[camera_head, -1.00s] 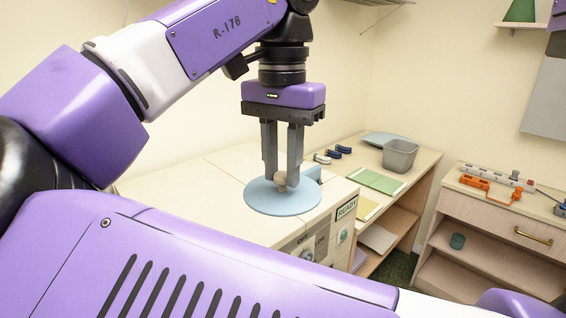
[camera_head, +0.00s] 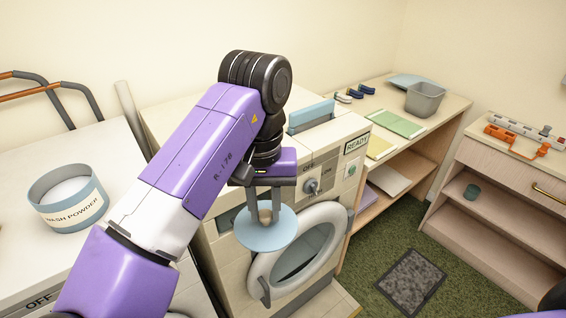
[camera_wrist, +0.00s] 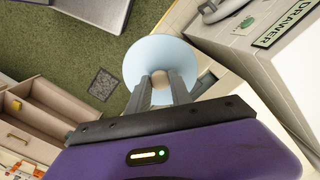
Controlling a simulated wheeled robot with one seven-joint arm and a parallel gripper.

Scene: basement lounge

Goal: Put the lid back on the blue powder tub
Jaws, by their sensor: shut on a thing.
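The blue powder tub (camera_head: 70,203), labelled "WASH POWDER", stands open on top of the left machine with pale powder in it. The lid (camera_head: 265,232) is a light blue disc with a small wooden knob (camera_head: 265,215). My gripper (camera_head: 264,208) is shut on the knob and holds the lid roughly level in front of the right machine, to the right of the tub and clear of it. In the wrist view the lid (camera_wrist: 160,54) hangs beyond my fingers (camera_wrist: 160,88), over the green floor. The tub is not in the wrist view.
The right washing machine (camera_head: 215,232) has its round door (camera_head: 255,280) standing ajar and a blue drawer or flap raised on top (camera_head: 310,115). A dark mat (camera_head: 411,281) lies on the green floor.

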